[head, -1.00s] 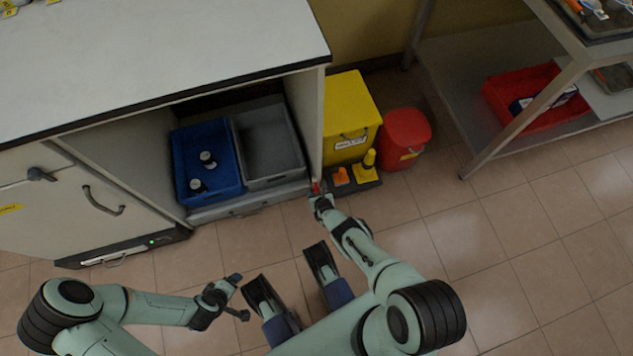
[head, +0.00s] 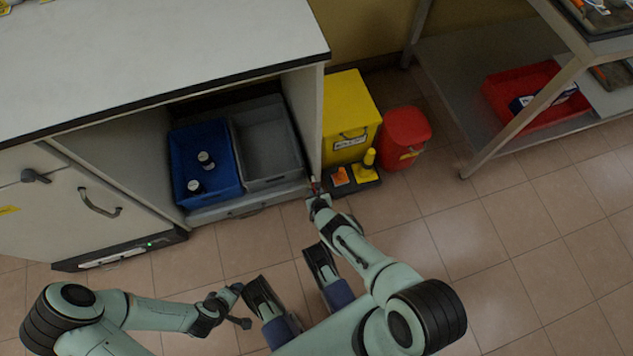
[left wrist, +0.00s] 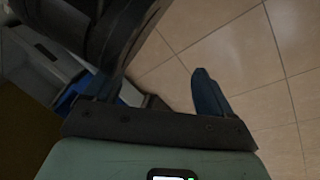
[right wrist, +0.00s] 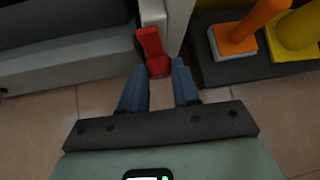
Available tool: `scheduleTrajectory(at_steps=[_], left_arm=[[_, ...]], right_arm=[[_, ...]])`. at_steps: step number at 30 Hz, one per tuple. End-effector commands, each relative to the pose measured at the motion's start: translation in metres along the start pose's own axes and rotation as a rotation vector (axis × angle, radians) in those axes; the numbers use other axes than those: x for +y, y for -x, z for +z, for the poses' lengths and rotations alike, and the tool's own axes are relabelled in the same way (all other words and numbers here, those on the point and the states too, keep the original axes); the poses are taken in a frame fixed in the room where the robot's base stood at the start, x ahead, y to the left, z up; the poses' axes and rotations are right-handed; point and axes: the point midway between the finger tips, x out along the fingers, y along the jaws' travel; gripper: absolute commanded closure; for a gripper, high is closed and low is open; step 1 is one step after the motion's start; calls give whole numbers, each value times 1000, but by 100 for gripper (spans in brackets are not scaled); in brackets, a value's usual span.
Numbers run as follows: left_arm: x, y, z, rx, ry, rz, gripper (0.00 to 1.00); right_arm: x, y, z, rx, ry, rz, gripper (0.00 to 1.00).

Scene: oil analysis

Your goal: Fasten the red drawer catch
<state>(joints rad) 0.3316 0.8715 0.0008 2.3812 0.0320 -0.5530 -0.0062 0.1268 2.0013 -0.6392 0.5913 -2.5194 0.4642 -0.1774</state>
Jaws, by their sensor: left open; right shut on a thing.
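The red drawer catch (right wrist: 151,42) stands at the right end of the low grey drawer front (head: 245,204), beside the cabinet's side panel. In the right wrist view its red lever leans slightly, with its lower end between my fingertips. My right gripper (right wrist: 158,72) is shut on it. In the head view this gripper (head: 317,196) hides most of the catch. My left gripper (head: 240,304) is open and empty, low over the floor in front of the cabinet. Its spread fingers also show in the left wrist view (left wrist: 155,85).
A blue crate (head: 180,147) with two small dark bottles and an empty grey crate (head: 300,150) stand in the cabinet bay. A yellow bin (head: 350,105), a red bin (head: 408,128) and a dark tray (head: 366,183) stand right of my right gripper. Floor on the right is clear.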

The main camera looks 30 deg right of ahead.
Motion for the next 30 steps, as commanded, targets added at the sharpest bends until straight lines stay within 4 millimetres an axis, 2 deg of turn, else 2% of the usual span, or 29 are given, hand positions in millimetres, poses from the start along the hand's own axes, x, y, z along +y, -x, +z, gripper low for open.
scheduleTrajectory(at_steps=[8,9,11,12,23,30], left_arm=[[-1,0,1,-3,2,-2,16],[-1,0,1,-3,2,-2,16],[-1,0,1,-2,2,-2,16],[-1,0,1,-2,2,-2,16],[2,4,-2,6,-1,3,16],[29,38,-20,73,-28,48,16]], right_arm=[[1,1,-1,4,4,-3,100],[1,1,-1,4,4,-3,66],[1,1,-1,4,4,-3,47],[1,1,-1,4,4,-3,44],[0,4,0,3,4,-3,44],[0,32,3,2,5,-3,44]])
